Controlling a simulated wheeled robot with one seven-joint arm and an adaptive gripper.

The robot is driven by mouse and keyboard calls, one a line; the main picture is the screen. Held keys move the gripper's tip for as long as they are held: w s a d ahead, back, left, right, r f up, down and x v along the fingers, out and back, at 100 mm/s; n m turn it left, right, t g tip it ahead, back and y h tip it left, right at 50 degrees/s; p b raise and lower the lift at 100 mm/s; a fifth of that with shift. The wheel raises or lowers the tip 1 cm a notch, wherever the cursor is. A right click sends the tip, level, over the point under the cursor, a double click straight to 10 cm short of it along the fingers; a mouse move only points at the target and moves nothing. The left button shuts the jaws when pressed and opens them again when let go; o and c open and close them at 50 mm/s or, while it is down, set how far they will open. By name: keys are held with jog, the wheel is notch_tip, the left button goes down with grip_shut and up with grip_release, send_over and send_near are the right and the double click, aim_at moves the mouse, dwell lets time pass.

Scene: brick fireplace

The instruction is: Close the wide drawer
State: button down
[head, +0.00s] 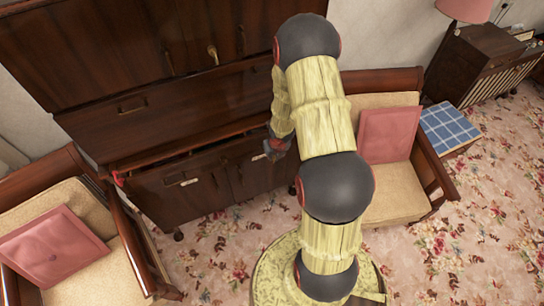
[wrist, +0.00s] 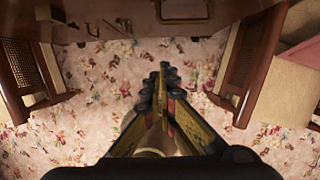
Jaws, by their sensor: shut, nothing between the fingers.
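The dark wooden cabinet (head: 100,60) stands against the wall in the head view. Its wide drawer (head: 195,157), below the ledge, appears to stand out a little, with a dark gap along its top edge. How far it is out is hard to tell. My gripper (head: 275,150) is at the right part of the cabinet front, partly hidden by my arm; contact cannot be told. In the wrist view my gripper (wrist: 165,70) is shut and empty, pointing towards the cabinet front (wrist: 130,12) at the top, with floor showing below it.
An armchair with a pink cushion (head: 52,248) stands at the left, close to the cabinet. Another armchair (head: 390,190) is behind my arm at the right, beside a stool with a blue checked top (head: 447,128). Floral carpet (head: 210,265) is clear in front.

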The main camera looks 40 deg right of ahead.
jog(key=w+d+f, duration=0.1)
jog(key=w+f, duration=0.4)
jog(key=f, duration=0.1)
jog(key=shift+w+d+p, duration=0.2)
jog(key=shift+d+p, duration=0.1)
jog(key=shift+p, duration=0.1)
jog(key=shift+f, duration=0.15)
jog(key=w+p, duration=0.1)
jog(key=w+d+p, duration=0.1)
jog(key=w+p, duration=0.2)
jog(key=w, duration=0.1)
jog(key=shift+w+d+p, duration=0.2)
jog(key=shift+d+p, duration=0.1)
jog(key=shift+s, duration=0.15)
